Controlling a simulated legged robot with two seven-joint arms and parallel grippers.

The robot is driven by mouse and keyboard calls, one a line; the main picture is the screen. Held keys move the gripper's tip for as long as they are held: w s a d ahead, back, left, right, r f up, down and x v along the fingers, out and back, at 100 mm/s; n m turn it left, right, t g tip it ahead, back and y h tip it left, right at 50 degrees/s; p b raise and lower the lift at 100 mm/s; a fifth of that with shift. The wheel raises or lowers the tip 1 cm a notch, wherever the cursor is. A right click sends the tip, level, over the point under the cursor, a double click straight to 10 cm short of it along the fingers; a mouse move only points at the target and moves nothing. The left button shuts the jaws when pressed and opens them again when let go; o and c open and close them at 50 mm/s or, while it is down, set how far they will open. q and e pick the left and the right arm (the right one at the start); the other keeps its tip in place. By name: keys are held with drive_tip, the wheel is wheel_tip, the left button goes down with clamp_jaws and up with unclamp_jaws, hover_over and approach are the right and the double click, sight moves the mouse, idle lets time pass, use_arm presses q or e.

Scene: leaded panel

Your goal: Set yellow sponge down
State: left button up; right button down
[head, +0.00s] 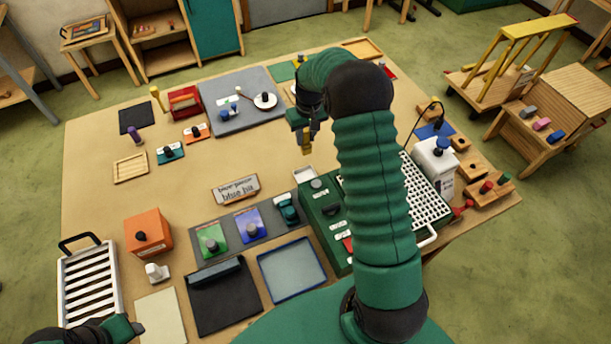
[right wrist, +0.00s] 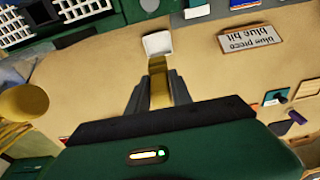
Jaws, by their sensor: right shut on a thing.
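The yellow sponge (head: 307,146) is between the fingers of my right gripper (head: 306,138), which is shut on it above the far middle of the table. In the right wrist view the sponge (right wrist: 159,90) shows as a yellow strip between the two grey fingers of the right gripper (right wrist: 158,92). A small white tray (right wrist: 157,44) lies beyond the fingertips there; this tray (head: 304,174) also shows in the head view, just nearer than the gripper. Part of my left arm's end (head: 90,331) shows at the bottom left, its fingers unclear.
A sign (head: 236,190) reading "blue bit" lies left of the white tray. A green case (head: 322,211) stands nearer, with a white grid rack (head: 424,196) to its right. A grey mat (head: 228,104) lies at the back. Bare tabletop (head: 250,155) is left of the gripper.

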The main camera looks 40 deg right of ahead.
sight(305, 142)
wheel_tip(305, 142, down, 5)
drive_tip(key=shift+w+r+b, duration=0.15)
drive_tip(key=shift+r+b, duration=0.05)
drive_tip(key=shift+b, duration=0.2)
wheel_tip(305, 142, down, 10)
drive_tip(key=p, duration=0.3)
drive_tip(key=shift+r+p, duration=0.15)
drive_tip(key=shift+p, duration=0.15)
drive_tip(key=c, duration=1.6)
unclamp_jaws()
drive_tip(key=o, duration=0.5)
drive_tip(key=shift+c, duration=0.2)
